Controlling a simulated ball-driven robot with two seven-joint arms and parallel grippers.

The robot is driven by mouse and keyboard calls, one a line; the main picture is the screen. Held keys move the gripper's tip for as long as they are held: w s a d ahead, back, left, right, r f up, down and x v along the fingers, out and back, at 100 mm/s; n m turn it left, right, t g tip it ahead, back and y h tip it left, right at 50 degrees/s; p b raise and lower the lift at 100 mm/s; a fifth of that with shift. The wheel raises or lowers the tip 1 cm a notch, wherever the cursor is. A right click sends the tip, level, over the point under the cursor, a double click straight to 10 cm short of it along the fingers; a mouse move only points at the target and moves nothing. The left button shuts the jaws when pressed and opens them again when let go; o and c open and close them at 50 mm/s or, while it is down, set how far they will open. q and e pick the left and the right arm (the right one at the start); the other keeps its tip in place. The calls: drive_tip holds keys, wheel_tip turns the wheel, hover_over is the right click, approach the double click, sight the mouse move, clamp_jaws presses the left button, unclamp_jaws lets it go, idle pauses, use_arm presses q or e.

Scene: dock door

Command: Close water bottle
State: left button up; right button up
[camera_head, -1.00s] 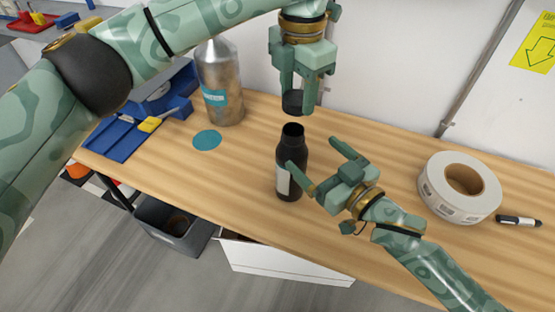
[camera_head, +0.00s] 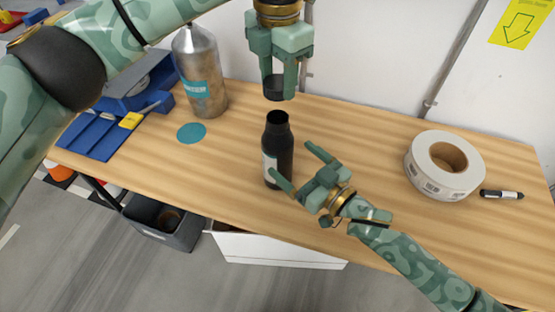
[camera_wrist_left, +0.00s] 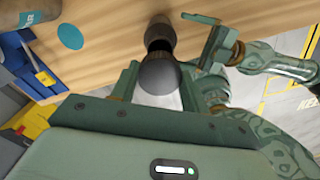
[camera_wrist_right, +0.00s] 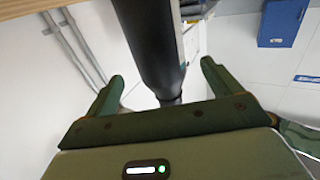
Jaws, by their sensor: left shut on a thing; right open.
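A dark bottle (camera_head: 283,152) with a pale label stands upright and open-mouthed on the wooden table. It also shows in the left wrist view (camera_wrist_left: 160,36) and the right wrist view (camera_wrist_right: 150,45). My left gripper (camera_head: 277,92) is shut on the black cap (camera_head: 272,86), just above the bottle mouth with a gap between. The cap (camera_wrist_left: 159,77) covers part of the bottle in the left wrist view. My right gripper (camera_head: 290,160) is open at the bottle's right side, one finger in front of its body. In the right wrist view the bottle appears between the spread fingers.
A metal bottle (camera_head: 201,80) and a teal disc (camera_head: 191,133) are left of the dark bottle. A blue tray (camera_head: 88,137) is farther left. A white tape roll (camera_head: 443,166) and a marker (camera_head: 502,194) lie right. A wall backs the table (camera_head: 350,125).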

sight(279, 111)
drive_tip(key=x, duration=0.7)
drive_tip(key=shift+w+a, duration=0.15)
drive_tip(key=shift+w, duration=0.05)
drive_tip(key=c, duration=1.4)
use_arm(q)
drive_tip(key=shift+f, duration=2.45)
use_arm(e)
drive_tip(key=shift+c, duration=0.3)
use_arm(q)
drive_tip(key=shift+f, duration=0.15)
drive_tip(key=shift+d+f, duration=0.1)
drive_tip(key=shift+f, duration=0.65)
drive_tip(key=shift+f, duration=0.6)
